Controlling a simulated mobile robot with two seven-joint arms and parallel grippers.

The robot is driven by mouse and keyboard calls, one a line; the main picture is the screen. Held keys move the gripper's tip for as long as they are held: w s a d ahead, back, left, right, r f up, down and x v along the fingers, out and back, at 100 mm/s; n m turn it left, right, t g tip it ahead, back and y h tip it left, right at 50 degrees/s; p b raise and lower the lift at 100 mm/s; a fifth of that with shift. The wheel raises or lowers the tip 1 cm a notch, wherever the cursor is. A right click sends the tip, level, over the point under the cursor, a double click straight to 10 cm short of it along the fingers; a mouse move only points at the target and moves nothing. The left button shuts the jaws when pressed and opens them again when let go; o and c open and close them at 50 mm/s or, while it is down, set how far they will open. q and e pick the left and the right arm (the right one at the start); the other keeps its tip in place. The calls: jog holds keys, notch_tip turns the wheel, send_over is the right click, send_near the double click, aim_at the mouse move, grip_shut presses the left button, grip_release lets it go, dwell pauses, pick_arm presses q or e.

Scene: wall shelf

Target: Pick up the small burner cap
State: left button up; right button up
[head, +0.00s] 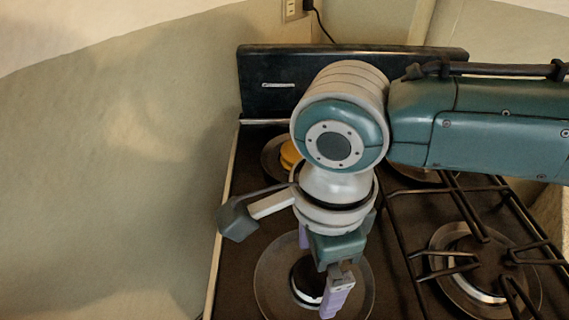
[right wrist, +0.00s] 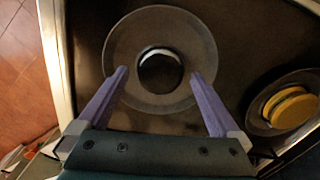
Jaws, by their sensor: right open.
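The small burner cap looks like a dark round disc with a pale rim at the middle of a burner. It shows in the head view (head: 306,281) at the front left of the stove and in the right wrist view (right wrist: 160,71). My right gripper (head: 319,279) is over this burner, pointing down. In the right wrist view its two purple fingers (right wrist: 159,73) are spread wide with the cap between and beyond their tips. I cannot tell the height left above the cap. Nothing is held. My left gripper is not in view.
Yellow round pieces (right wrist: 291,107) sit on the back left burner, partly hidden by my arm in the head view (head: 290,154). A black grate (head: 400,235) covers the stove's right side. The stove's back panel (head: 265,84) rises behind; a wall stands left.

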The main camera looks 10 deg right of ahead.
jog(key=c, duration=1.4)
